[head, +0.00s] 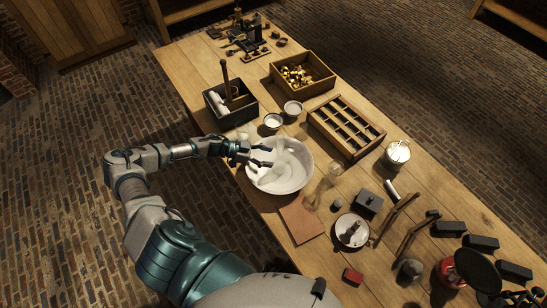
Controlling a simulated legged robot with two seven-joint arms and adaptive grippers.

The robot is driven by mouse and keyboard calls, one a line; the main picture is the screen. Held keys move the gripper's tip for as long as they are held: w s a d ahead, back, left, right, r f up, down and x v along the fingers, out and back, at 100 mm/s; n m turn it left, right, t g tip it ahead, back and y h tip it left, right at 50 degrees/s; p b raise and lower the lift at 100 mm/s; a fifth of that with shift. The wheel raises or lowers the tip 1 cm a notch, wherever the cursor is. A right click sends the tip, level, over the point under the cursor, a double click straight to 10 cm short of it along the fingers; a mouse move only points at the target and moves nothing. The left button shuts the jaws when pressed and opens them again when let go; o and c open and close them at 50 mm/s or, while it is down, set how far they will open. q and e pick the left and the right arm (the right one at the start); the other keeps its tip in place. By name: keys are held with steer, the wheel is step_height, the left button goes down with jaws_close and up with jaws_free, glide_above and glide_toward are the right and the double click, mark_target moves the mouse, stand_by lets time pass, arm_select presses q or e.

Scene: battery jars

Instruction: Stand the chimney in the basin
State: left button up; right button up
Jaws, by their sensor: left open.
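The white basin (307,178) sits on the wooden table near its left edge. A clear glass piece that looks like the chimney (327,182) is on the table just right of the basin, outside it. Its outline is faint, and I cannot tell its exact pose. My left gripper (264,156) is open over the left part of the basin, with its fingers pointing right. It is apart from the glass piece. Pale shapes inside the basin are too unclear to name. I do not make out my right gripper.
Behind the basin stand two small bowls (292,108), a black bin (247,112) and a divided wooden tray (372,147). A reddish-brown flat board (301,220) lies in front. A white jar (397,153), a dark box (368,203) and a plate (343,235) stand to the right.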

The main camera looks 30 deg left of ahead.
arm_select(q)
steer(key=v, duration=0.8)
steer(key=shift+s+a+b, duration=0.15)
steer(key=shift+a+b, duration=0.05)
steer(key=shift+b, duration=0.15)
steer(key=shift+s+a+r, duration=0.15)
steer(key=shift+a+r, duration=0.05)
